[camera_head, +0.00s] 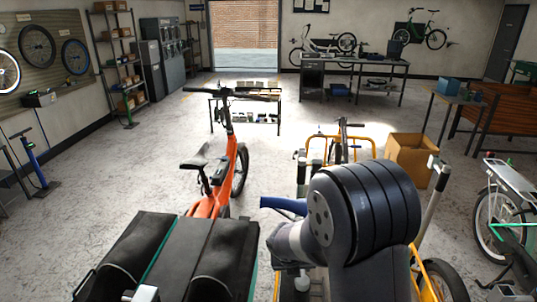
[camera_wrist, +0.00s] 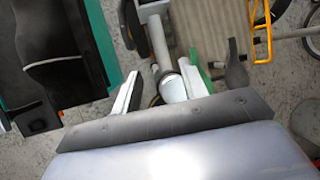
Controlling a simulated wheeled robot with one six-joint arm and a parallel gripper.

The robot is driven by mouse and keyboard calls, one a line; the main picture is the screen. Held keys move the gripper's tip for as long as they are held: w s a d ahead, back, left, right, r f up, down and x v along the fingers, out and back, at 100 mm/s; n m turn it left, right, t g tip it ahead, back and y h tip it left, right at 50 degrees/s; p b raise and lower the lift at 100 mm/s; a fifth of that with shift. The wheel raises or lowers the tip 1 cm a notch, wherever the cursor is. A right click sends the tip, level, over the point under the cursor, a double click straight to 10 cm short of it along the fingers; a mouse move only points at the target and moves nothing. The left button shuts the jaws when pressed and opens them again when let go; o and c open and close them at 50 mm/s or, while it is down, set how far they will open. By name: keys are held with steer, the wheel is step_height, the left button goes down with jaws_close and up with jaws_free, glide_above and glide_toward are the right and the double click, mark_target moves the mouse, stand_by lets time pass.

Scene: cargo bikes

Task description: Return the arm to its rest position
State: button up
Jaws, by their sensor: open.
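My arm's large dark joint (camera_head: 365,212) fills the lower middle of the head view and hides part of what lies beyond it. My gripper (camera_wrist: 163,80) shows in the wrist view, with its two pale fingers apart. A grey metal tube (camera_wrist: 158,42) with a white end lies between or beyond the fingers; I cannot tell if they touch it. I see nothing held. In the head view the gripper is not clearly visible.
An orange cargo bike (camera_head: 228,180) with a black, green-edged box (camera_head: 150,255) stands close on the left. A yellow-framed bike (camera_head: 340,142) is ahead, near a cardboard box (camera_head: 411,160). A white-and-green bike (camera_head: 505,210) stands right. Open floor (camera_head: 110,165) lies left.

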mark_target(303, 276)
steer(key=x, duration=0.7)
steer(key=shift+w+d+f, duration=0.1)
steer(key=shift+f, duration=0.05)
steer(key=v, duration=1.1)
steer(key=x, duration=1)
steer(key=shift+w+f, duration=0.1)
steer(key=shift+f, duration=0.2)
steer(key=shift+w+d+f+m+b, duration=0.2)
steer(key=shift+f+m+b, duration=0.15)
steer(key=shift+b, duration=0.25)
steer(key=shift+s+d+r+m+g+h+b, duration=0.2)
steer(key=shift+d+m+g+h+b, duration=0.15)
steer(key=shift+m+b, duration=0.4)
